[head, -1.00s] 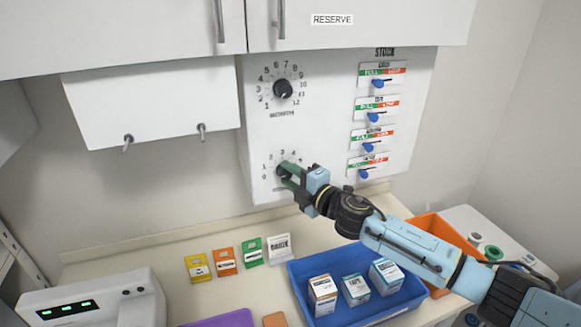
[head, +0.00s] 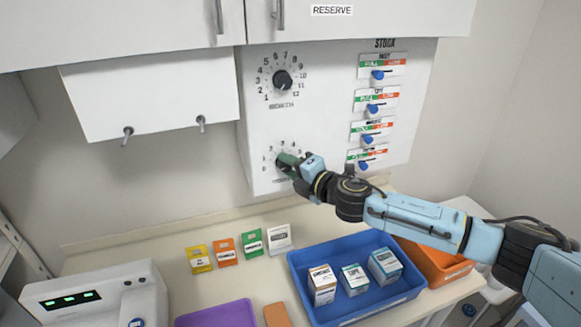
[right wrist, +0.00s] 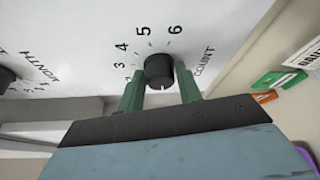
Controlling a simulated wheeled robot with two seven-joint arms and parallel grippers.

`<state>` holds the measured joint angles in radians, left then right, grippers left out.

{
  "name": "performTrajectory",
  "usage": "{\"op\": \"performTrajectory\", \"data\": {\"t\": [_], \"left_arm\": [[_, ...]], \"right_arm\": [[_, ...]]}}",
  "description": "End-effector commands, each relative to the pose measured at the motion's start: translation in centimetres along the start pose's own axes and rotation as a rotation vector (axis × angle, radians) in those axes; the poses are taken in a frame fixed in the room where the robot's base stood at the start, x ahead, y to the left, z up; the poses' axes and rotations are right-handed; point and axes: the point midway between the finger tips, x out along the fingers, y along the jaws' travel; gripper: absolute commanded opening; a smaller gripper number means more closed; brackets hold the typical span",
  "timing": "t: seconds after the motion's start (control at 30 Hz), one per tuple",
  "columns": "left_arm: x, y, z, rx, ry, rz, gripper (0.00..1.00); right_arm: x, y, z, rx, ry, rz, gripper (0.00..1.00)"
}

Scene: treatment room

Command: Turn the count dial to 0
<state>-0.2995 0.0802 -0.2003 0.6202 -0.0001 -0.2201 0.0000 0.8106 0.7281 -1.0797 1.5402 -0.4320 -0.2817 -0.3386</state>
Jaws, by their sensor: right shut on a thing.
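The count dial (right wrist: 159,69) is a small black round knob on the white wall panel, with numbers around it and the word COUNT beside it. My right gripper (right wrist: 160,82) has its two green fingers on either side of the knob, shut on it. In the head view the right gripper (head: 286,161) hides most of the dial and part of its scale. A small light mark shows at the knob's lower edge in the right wrist view, but I cannot tell which number it points to. My left gripper is in neither view.
The month dial (head: 282,80) sits above on the same panel (head: 325,90), with several blue-handled sliders (head: 372,109) to the right. Below, the counter holds a blue tray (head: 340,313) with boxes, an orange bin (head: 440,262), small colored packets and a purple tray (head: 215,314).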

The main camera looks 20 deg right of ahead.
Motion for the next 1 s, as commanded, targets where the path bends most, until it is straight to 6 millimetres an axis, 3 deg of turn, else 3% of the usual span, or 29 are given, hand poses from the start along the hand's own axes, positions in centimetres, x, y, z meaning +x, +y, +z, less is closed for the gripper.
{"op": "performTrajectory", "data": {"t": [0.07,0.1,0.23,0.67,1.0], "left_arm": [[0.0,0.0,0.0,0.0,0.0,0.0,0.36],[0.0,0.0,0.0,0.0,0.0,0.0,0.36],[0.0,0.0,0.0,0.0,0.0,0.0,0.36],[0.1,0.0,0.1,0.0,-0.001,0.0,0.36],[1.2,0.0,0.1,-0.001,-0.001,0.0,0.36]], "right_arm": [[0.0,0.0,0.0,-0.002,0.001,0.0,0.12],[0.0,0.0,0.0,-0.002,0.001,0.0,0.39],[0.0,0.0,0.0,-0.001,0.001,0.001,0.56],[-0.9,-0.1,0.0,0.0,0.001,0.0,0.56],[-6.6,-0.3,0.0,-0.001,0.001,-0.002,0.56]]}}
